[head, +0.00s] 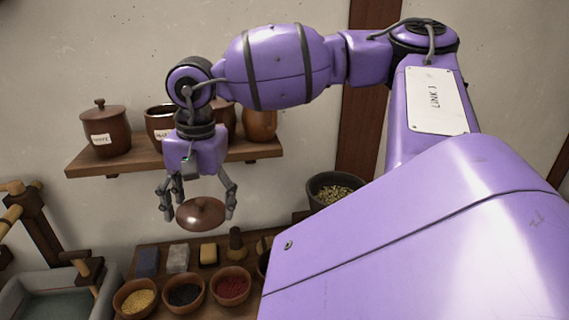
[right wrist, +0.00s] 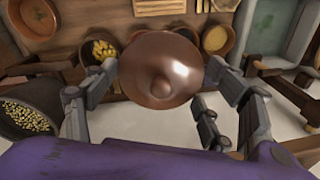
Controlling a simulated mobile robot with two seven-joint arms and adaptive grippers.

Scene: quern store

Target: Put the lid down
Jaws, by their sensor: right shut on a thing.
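The lid (head: 203,215) is a round, glossy brown disc with a small knob. My right gripper (head: 199,208) is shut on it and holds it in the air, below and in front of the wall shelf. In the right wrist view the lid (right wrist: 158,62) sits between the fingers with its knob towards the camera. On the shelf (head: 170,160) an open brown jar with a label (head: 160,122) stands partly behind my arm. A lidded brown jar (head: 106,130) stands to its left. My left gripper is out of view.
Below the lid a bench holds bowls of yellow (head: 135,299), dark (head: 184,292) and red (head: 231,287) contents. Behind them stand small blocks (head: 178,259). A dark pot of seeds (head: 335,190) stands right. A grey trough (head: 62,291) and wooden frame are at left.

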